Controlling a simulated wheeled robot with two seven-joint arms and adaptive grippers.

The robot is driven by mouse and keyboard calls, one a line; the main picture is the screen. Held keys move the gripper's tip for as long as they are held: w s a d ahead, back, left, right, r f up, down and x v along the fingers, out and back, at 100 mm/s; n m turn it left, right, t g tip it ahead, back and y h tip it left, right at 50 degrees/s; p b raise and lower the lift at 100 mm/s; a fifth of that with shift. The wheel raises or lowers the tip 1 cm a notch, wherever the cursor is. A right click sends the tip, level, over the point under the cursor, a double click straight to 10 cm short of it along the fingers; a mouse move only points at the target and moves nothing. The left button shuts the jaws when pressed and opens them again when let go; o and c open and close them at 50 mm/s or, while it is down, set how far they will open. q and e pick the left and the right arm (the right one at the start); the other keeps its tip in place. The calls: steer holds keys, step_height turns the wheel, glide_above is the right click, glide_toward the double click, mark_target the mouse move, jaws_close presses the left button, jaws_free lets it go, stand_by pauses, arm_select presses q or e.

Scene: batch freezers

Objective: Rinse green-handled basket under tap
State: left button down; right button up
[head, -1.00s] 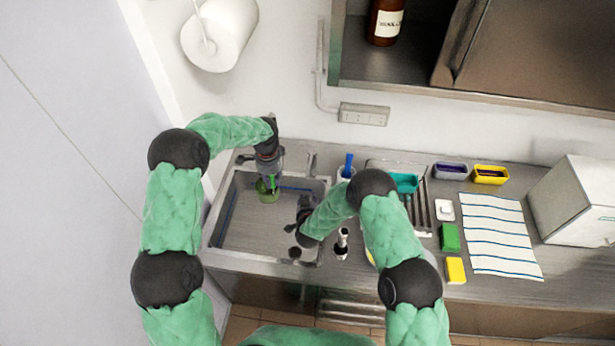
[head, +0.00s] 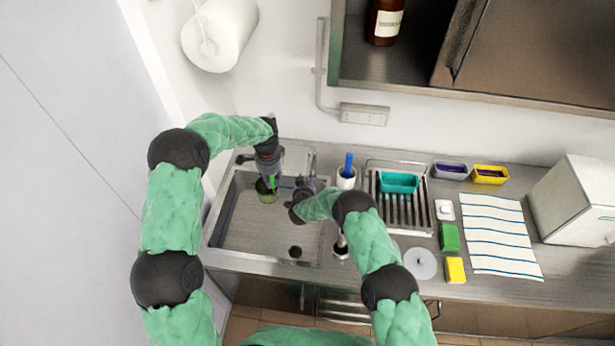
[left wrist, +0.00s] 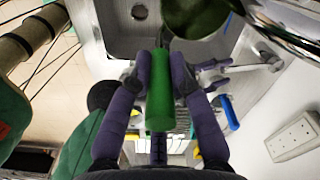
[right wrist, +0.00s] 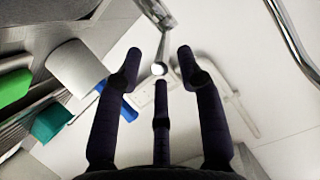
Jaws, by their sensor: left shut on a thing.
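The green-handled basket (head: 267,192) hangs in the back part of the sink (head: 240,231). My left gripper (head: 272,181) is shut on its green handle (left wrist: 160,90). In the left wrist view the basket's round bowl (left wrist: 194,17) lies just beyond the handle, close to the chrome tap (left wrist: 285,28). I cannot tell whether water runs. My right gripper (head: 303,187) is at the sink's back right edge, by the tap's upright part (head: 312,161). In the right wrist view its fingers (right wrist: 158,75) are spread and empty, with a chrome rod (right wrist: 160,52) beyond them.
Right of the sink stand a white cup with a blue-handled tool (head: 346,176) and a rack with a teal tub (head: 398,182). A round grey lid (head: 421,263), green sponge (head: 449,237), yellow sponge (head: 455,270) and striped cloth (head: 500,240) lie farther right. The sink's front is clear.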

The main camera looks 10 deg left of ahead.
steer(key=shift+x, duration=1.05)
jaws_close()
steer(key=shift+d, duration=0.1)
